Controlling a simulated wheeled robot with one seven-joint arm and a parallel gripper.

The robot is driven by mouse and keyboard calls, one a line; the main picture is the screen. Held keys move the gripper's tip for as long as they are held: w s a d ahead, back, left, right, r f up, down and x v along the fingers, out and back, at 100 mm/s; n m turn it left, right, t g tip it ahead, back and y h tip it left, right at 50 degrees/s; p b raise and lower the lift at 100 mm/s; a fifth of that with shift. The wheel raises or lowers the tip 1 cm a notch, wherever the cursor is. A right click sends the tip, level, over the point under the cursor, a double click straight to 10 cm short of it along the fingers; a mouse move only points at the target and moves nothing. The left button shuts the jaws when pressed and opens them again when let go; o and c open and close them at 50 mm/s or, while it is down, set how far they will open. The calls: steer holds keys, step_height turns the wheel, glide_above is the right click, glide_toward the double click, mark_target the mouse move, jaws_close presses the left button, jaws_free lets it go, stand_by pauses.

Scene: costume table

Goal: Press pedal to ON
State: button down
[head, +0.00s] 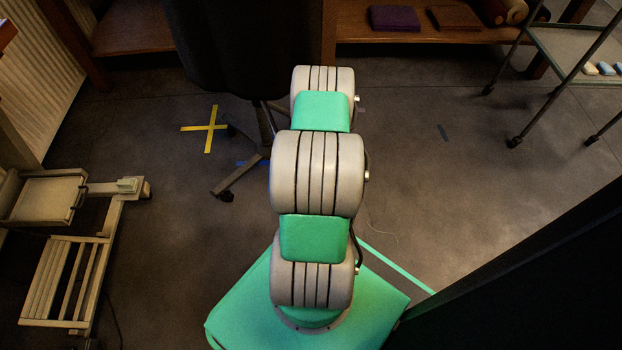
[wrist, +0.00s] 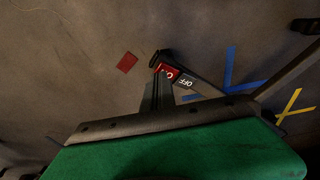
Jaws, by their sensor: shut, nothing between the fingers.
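The pedal (wrist: 187,83) shows in the wrist view on the grey floor, just beyond my fingertips. It has a dark grey part with white "OFF" lettering and a red part with white lettering that is partly covered. My gripper (wrist: 160,84) is shut and empty, its fingers pointing at the red end and overlapping it in the picture. I cannot tell whether they touch it. The head view shows neither pedal nor gripper; my arm blocks that part of the floor.
A dark swivel chair (head: 240,45) stands behind my arm. Blue tape (wrist: 228,78), a yellow tape cross (head: 206,128) and a red patch (wrist: 127,62) mark the floor. A wheeled cart (head: 566,62) is at right, a pale wooden frame (head: 62,278) at left.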

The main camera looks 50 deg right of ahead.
steer(key=shift+f+b, duration=1.05)
steer(key=shift+f, duration=0.25)
stand_by(0.9)
step_height(320, 180, up, 7)
steer(key=p, duration=0.5)
steer(key=shift+r+p, duration=0.15)
steer(key=shift+p, duration=0.25)
